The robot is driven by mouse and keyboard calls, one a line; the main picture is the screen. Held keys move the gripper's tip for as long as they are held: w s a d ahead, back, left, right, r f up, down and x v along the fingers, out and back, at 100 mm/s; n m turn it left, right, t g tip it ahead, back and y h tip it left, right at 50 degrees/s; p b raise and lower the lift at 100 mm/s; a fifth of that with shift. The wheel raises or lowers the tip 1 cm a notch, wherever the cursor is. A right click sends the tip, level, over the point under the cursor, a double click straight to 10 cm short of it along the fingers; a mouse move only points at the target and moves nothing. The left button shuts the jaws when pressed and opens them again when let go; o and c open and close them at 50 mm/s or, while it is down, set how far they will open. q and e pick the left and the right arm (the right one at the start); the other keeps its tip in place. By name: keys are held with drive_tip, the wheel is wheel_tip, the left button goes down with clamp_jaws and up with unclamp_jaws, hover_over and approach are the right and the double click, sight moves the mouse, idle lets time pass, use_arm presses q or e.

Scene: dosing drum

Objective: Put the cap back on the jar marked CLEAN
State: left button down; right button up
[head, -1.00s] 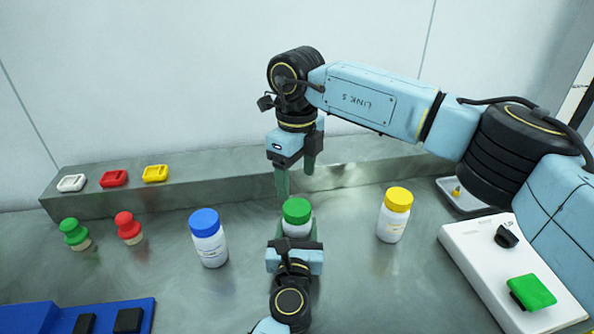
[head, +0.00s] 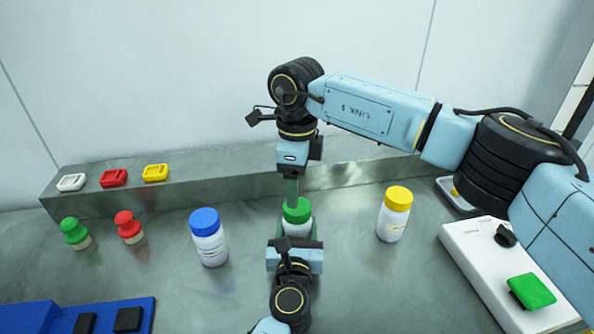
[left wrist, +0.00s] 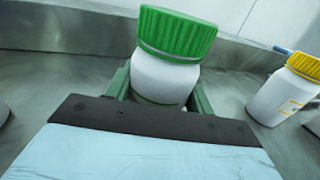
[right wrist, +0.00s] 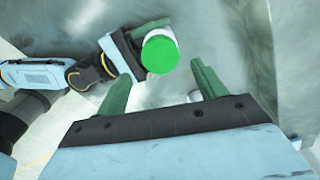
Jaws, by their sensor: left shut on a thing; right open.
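A white jar (head: 297,229) with a green cap (head: 297,210) stands in the middle of the steel bench. My left gripper (left wrist: 158,92) is shut around the jar's body; the cap sits on top. I cannot read a label on this jar. My right gripper (head: 291,196) is open, fingers pointing down, just above and behind the green cap in the head view. In the right wrist view the cap (right wrist: 160,53) lies beyond the open fingers, off centre toward the top, with nothing between them.
A blue-capped jar (head: 208,239) stands to the left and a yellow-capped jar (head: 394,214) to the right. Green (head: 75,233) and red (head: 128,228) knobbed pieces stand farther left. A white device (head: 512,270) is at right, a blue tray (head: 60,318) at front left.

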wheel_tip(320, 180, down, 6)
drive_tip(key=shift+r, duration=0.1)
idle(0.4)
drive_tip(key=c, duration=1)
drive_tip(key=shift+m, duration=0.9)
drive_tip(key=o, duration=1.2)
drive_tip(key=shift+c, duration=0.2)
drive_tip(key=shift+r, duration=0.1)
wheel_tip(320, 180, up, 12)
